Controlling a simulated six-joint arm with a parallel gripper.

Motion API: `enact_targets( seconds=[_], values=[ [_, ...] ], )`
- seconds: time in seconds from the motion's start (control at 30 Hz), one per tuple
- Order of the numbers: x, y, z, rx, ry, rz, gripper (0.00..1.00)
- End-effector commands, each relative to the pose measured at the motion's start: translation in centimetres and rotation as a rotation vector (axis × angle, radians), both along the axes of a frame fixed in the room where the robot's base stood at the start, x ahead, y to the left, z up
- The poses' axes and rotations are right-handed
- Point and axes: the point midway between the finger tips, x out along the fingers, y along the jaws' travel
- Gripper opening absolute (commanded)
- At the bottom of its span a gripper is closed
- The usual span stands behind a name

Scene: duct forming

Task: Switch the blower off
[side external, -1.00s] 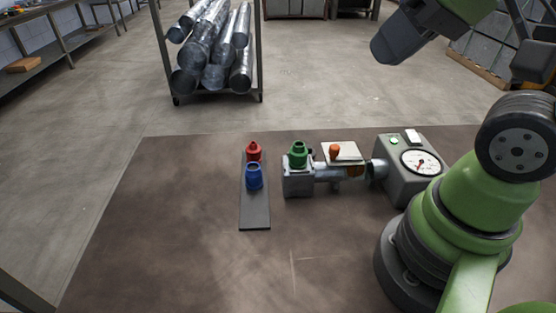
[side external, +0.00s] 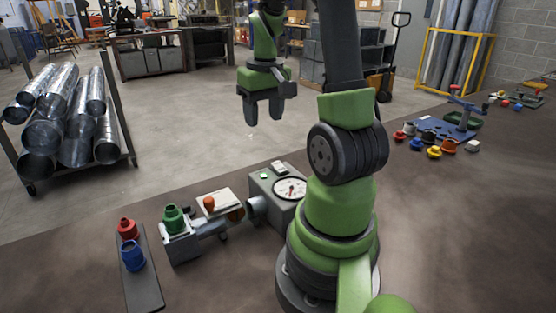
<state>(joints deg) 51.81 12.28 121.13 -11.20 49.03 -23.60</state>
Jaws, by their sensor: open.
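The blower unit is a grey box (side external: 262,187) with a round dial gauge (side external: 291,188) on its sloped face. On its top are a green button (side external: 264,175) and a white rocker-like switch (side external: 279,167); the switch's position is too small to tell. A pipe with an orange knob (side external: 209,202) on a pale plate runs left from it to a grey block with a green fitting (side external: 173,217). My gripper (side external: 264,120) is open and empty, fingers pointing down, high above and behind the box, touching nothing.
A dark strip (side external: 145,285) holds a red fitting (side external: 128,228) and a blue fitting (side external: 133,255) at the left. A rack of metal ducts (side external: 75,120) stands behind left. Several coloured fittings and a blue tray (side external: 440,130) lie on the table's right. The front right tabletop is bare.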

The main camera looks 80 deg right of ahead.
Motion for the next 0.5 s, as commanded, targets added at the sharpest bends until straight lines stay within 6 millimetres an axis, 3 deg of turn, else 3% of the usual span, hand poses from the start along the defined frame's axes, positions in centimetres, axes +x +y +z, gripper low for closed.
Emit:
enact_targets(
  seconds=[0.03,0.17,0.37,0.5],
  values=[
    [-0.9,-1.2,-1.1,0.021,0.027,-0.025,0.51],
    [-2.3,-2.7,-2.5,0.047,0.058,-0.046,0.51],
    [-2.6,-2.9,-4.4,0.056,0.066,-0.047,0.51],
    [-2.6,-2.8,-7.1,0.059,0.067,-0.047,0.51]
  ],
)
